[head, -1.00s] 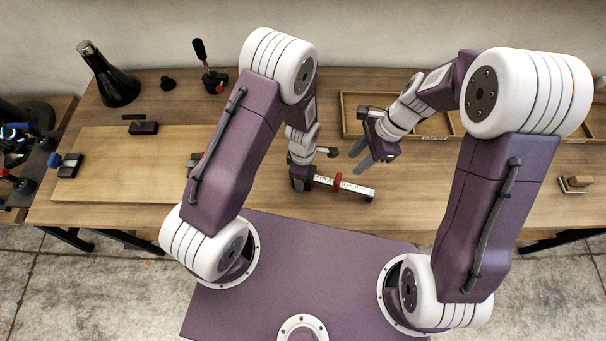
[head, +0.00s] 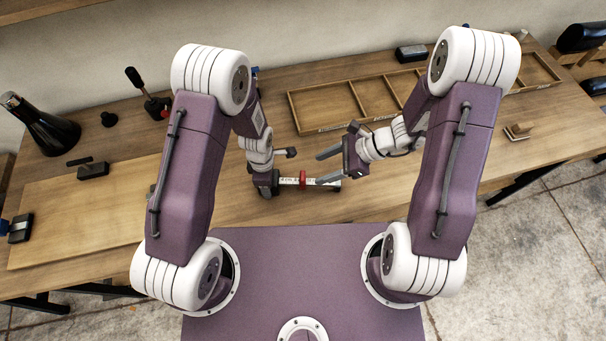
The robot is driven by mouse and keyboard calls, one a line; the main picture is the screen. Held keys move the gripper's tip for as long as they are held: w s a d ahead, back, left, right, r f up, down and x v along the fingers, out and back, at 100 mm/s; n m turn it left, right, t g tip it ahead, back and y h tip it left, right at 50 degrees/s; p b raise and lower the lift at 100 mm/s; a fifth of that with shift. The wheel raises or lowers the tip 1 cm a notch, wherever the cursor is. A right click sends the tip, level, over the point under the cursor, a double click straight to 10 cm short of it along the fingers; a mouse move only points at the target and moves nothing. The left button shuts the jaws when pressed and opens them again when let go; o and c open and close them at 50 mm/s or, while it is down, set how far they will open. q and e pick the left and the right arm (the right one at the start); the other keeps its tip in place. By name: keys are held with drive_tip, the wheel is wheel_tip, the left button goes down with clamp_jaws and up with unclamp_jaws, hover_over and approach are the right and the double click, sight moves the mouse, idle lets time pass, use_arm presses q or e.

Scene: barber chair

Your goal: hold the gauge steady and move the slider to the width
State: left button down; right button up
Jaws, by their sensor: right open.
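The gauge is a white marked bar (head: 288,181) with a dark foot at its right end, near the table's front edge in the head view. My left gripper (head: 268,188) points down at the gauge's left end and covers that end. Its fingers are hidden behind its own body, so its grip is unclear. My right gripper (head: 328,166) is open, its two grey fingers pointing left, one above the bar's right half and one farther back. No contact with the slider can be made out.
A shallow wooden divided tray (head: 292,112) lies behind the gauge. A wooden board (head: 80,215) with dark blocks covers the left side. A dark bottle (head: 42,125) and a lever tool (head: 150,100) stand at the back left.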

sight(304, 175)
drive_tip(key=x, duration=0.8)
drive_tip(key=shift+f, duration=0.15)
clamp_jaws()
idle(1.0)
